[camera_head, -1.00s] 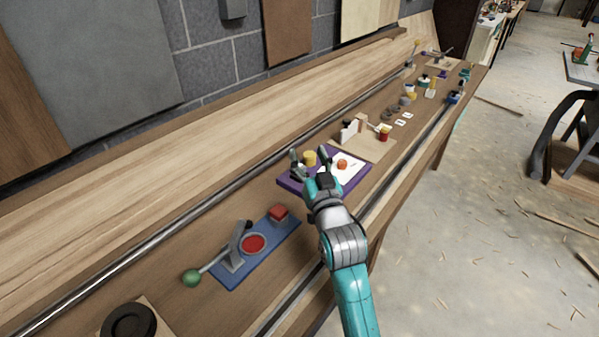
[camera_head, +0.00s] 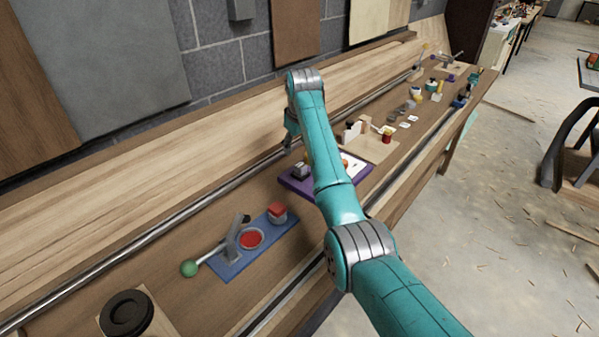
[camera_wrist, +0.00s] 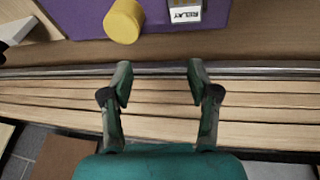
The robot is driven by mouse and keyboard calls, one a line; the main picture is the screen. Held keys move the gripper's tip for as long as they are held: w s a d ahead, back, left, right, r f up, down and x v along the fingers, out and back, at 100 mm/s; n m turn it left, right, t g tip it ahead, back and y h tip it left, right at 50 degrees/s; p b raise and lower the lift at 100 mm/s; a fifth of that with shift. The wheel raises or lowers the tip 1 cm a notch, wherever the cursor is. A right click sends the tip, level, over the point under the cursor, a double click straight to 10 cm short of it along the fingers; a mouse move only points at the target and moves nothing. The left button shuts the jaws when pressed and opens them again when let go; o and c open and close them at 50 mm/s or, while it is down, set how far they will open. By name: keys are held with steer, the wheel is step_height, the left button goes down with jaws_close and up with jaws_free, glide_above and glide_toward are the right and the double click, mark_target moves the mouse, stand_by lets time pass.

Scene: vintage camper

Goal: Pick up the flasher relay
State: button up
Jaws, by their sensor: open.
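The flasher relay (camera_wrist: 186,14) is a small block with a white label reading RELAY, cut off by the top edge of the wrist view. It sits on a purple board (camera_wrist: 75,12), right of a yellow cylinder (camera_wrist: 123,21). My gripper (camera_wrist: 160,78) is open and empty, its fingers over the metal rail and wood slats, apart from the relay. In the head view my gripper (camera_head: 290,142) is above the back of the purple board (camera_head: 297,187), and my arm hides part of the board. A small grey block there (camera_head: 301,170) may be the relay.
A blue board (camera_head: 232,262) with a green-knobbed lever, red disc and red block lies at the near left. A tan board (camera_head: 378,150) with small parts lies beyond the purple one. A metal rail (camera_head: 150,232) runs along the back of the bench.

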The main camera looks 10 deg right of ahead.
steer(key=s+r+n+g, duration=0.1)
steer(key=s+r+g, duration=0.3)
steer(key=r, duration=0.2)
glide_above(301, 165)
steer(key=shift+n, duration=0.3)
step_height(301, 165, down, 5)
steer(key=shift+r, duration=0.15)
steer(key=shift+f, duration=3.1)
jaws_close()
